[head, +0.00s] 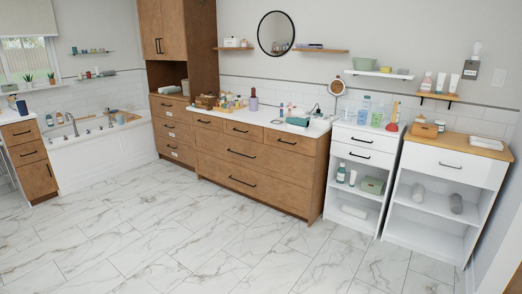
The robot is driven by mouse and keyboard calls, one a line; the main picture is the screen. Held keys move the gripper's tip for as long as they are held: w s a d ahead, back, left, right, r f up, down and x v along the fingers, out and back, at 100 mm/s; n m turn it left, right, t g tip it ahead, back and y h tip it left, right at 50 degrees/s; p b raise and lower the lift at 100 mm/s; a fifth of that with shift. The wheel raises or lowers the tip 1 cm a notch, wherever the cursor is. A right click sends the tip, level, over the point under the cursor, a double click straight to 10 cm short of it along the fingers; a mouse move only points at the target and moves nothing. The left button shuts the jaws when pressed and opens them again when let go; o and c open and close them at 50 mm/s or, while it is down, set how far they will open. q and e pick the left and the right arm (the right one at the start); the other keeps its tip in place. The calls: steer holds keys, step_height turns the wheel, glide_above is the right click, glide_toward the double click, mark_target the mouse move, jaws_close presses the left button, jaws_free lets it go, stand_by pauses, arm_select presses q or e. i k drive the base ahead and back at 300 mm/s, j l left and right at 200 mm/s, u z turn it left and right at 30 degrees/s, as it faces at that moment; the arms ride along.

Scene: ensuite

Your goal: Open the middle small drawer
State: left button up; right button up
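A long wooden dresser (255,165) with a white top stands against the back wall. Its top row has three small drawers, each with a dark bar handle. The middle small drawer (243,131) appears shut, its front flush with its neighbours. The left small drawer (206,121) and the right small drawer (289,143) also appear shut. Two wide drawers sit below them and look shut. Neither of my grippers is in view.
The marble-tiled floor (190,235) in front of the dresser is clear. A white cabinet (358,157) and a white open-shelf unit (443,200) stand to its right. A tall wooden cabinet (175,125) stands to its left. Toiletries crowd the dresser top.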

mark_target(249, 132)
steer(key=i, duration=2.4)
